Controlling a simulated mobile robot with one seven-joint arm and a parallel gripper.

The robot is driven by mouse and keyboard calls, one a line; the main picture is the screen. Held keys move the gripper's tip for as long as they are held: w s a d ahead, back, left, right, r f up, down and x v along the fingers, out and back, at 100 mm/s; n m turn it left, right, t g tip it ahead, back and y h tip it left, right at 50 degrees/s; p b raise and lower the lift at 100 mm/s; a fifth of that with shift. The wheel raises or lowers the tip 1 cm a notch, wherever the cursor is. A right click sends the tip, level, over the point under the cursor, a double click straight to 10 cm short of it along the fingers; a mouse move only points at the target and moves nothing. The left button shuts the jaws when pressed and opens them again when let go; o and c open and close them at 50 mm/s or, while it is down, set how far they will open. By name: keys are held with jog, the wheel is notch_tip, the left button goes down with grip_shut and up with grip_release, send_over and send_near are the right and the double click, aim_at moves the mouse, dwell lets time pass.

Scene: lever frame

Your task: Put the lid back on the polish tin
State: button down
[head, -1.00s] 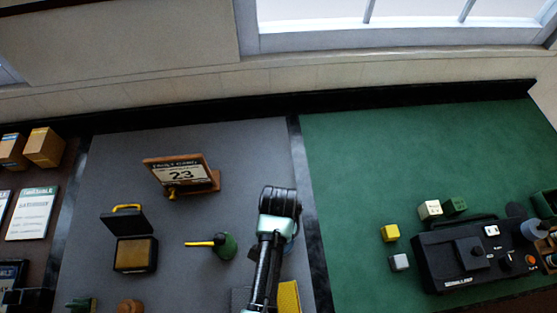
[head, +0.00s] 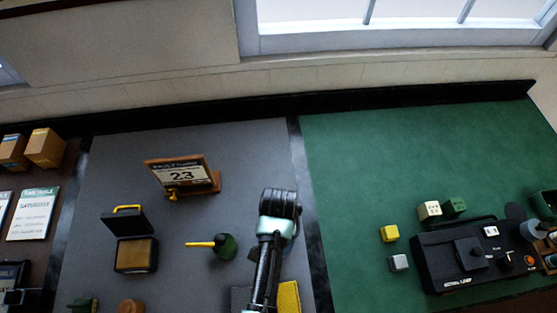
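I cannot pick out a polish tin or its lid for certain in the head view. A brown round thing (head: 131,306) is cut off by the bottom edge, and I cannot tell what it is. My arm reaches up from the bottom over the grey surface, right of centre, and ends in view at a dark rounded joint. My gripper's fingers do not show.
A black lamp unit (head: 470,258) and several small cubes sit on the green mat (head: 350,160). Its upper part is clear.

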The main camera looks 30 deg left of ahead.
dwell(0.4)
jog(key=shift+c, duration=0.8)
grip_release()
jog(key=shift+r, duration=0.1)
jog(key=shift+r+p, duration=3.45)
jog(key=shift+p, duration=0.25)
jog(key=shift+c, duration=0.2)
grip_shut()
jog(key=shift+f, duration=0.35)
